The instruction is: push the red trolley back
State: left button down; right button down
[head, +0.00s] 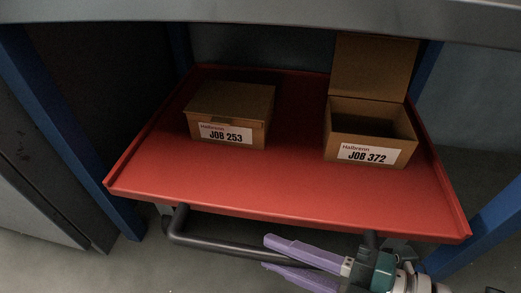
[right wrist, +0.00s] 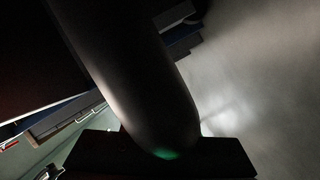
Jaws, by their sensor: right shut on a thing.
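The red trolley (head: 240,185) stands under a grey worktop, its red tray with a raised rim facing me. A dark tubular handle (head: 215,243) runs along its front, below the tray edge. My right gripper (head: 268,252), with purple fingers, comes in from the lower right and is shut on the handle, one finger above the bar and one below. In the right wrist view the dark bar (right wrist: 140,75) fills the middle, very close to the camera. My left gripper is not in view.
On the tray stand a closed cardboard box marked JOB 253 (head: 230,110) and an open-lidded box marked JOB 372 (head: 370,137). Blue posts (head: 75,140) flank the trolley on both sides. Grey floor shows in front.

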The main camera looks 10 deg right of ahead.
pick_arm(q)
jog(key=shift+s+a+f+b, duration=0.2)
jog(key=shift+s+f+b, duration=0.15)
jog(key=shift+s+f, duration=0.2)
pick_arm(e)
jog(key=shift+w+d, duration=0.2)
jog(key=shift+w, duration=0.4)
jog(key=shift+w+d, duration=0.2)
jog(key=shift+w, duration=0.35)
jog(key=c, duration=1.2)
grip_release()
jog(key=o, duration=0.4)
jog(key=shift+w, duration=0.15)
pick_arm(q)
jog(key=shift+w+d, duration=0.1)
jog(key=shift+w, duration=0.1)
pick_arm(e)
jog(key=shift+o, duration=0.2)
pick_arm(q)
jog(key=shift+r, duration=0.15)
pick_arm(e)
jog(key=shift+r, duration=0.1)
